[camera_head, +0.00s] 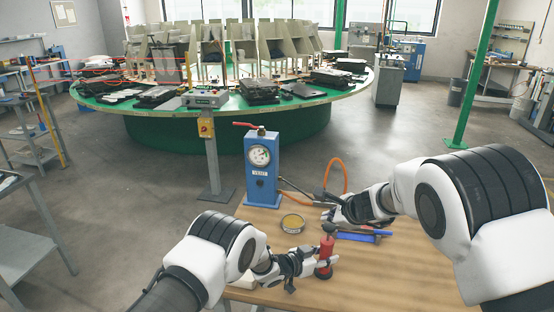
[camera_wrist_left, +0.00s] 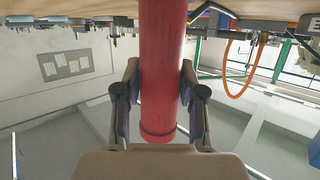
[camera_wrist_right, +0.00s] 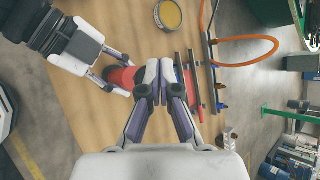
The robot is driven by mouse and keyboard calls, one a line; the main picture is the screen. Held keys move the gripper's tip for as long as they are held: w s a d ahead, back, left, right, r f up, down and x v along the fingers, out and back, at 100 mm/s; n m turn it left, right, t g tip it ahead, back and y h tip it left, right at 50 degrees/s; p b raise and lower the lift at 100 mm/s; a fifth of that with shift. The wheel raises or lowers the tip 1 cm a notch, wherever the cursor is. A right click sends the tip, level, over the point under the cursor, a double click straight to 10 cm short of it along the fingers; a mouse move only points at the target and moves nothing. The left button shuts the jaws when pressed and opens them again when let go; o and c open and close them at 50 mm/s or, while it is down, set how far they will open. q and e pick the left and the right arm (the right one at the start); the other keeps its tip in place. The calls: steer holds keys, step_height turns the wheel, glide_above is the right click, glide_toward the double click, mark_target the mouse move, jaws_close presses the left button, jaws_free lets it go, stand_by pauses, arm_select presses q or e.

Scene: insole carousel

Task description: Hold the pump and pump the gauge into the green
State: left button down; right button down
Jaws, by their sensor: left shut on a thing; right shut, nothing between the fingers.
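The red pump (camera_head: 326,258) stands upright at the front of the wooden table. My left gripper (camera_head: 322,262) is shut around its red barrel, which also fills the middle of the left wrist view (camera_wrist_left: 161,75). My right gripper (camera_head: 330,212) is shut and empty, farther back than the pump. In the right wrist view its closed fingers (camera_wrist_right: 160,85) lie just right of the pump (camera_wrist_right: 122,78), apparently without gripping it. The round gauge (camera_head: 260,156) sits on a blue box (camera_head: 262,185) with a red lever on top. Its needle is too small to read.
A round tin (camera_head: 292,223) lies between the gauge box and the pump. An orange hose (camera_head: 344,170) loops up behind my right gripper. Blue-handled tools (camera_head: 358,236) lie right of the pump. The green carousel (camera_head: 230,105) stands behind the table.

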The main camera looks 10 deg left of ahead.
arm_select(q)
steer(key=c, duration=0.6)
jaws_free()
steer(key=shift+f, duration=0.1)
